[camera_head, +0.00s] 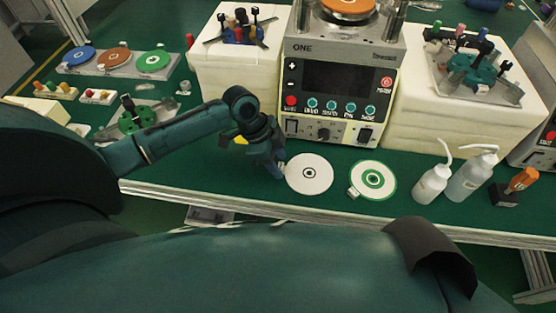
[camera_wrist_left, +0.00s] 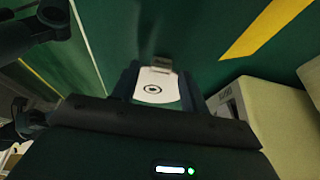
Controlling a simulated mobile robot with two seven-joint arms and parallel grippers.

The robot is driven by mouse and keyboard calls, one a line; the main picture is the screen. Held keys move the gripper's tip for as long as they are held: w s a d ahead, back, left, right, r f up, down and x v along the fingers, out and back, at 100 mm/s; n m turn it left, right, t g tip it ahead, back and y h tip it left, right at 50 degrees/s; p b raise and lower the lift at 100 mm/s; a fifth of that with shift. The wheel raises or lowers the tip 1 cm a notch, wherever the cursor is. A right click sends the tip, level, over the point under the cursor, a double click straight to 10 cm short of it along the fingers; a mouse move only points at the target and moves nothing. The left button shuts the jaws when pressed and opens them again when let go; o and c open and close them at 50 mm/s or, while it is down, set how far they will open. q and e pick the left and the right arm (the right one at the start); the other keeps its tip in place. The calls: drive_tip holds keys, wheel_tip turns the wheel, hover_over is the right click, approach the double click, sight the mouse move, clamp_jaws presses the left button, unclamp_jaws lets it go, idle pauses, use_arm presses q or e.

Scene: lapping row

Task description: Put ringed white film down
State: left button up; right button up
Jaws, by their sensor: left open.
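The ringed white film (camera_head: 309,174) is a white disc with a small dark ring at its centre. It lies flat on the green bench top near the front edge, in front of the machine marked ONE. My left gripper (camera_head: 279,170) is open and low at the disc's left edge; I cannot tell whether it touches it. In the left wrist view, part of the film (camera_wrist_left: 153,88) shows between the fingers, and the rest is hidden by the gripper. My right gripper is not in view.
A white disc with green rings (camera_head: 373,181) lies just right of the film, with a small pale block (camera_head: 353,192) at its edge. Two white bottles (camera_head: 432,186) and an orange-handled tool (camera_head: 523,180) stand further right. The machine (camera_head: 340,90) stands close behind.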

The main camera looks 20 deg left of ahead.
use_arm(q)
drive_tip(key=v, duration=1.1)
drive_tip(key=shift+r, duration=0.2)
drive_tip(key=shift+a, duration=0.15)
drive_tip(key=s+d+f+n+t, duration=0.1)
drive_tip(key=s+d+f+n, duration=0.3)
drive_tip(key=s+d+f, duration=0.35)
drive_tip(key=s+a+n+t+y, duration=0.2)
drive_tip(key=s+a+n+y, duration=0.2)
drive_tip(key=s+n, duration=0.65)
drive_tip(key=w+d+f+m+t+h+p, duration=0.2)
drive_tip(key=w+d+f+t+h, duration=0.1)
drive_tip(key=w+d+f+t, duration=0.1)
drive_tip(key=shift+w+d+m+t, duration=0.35)
drive_tip(key=shift+w+d+t, duration=0.1)
drive_tip(key=shift+d+t, duration=0.7)
drive_tip(key=shift+s+a, duration=0.1)
drive_tip(key=shift+c, duration=0.8)
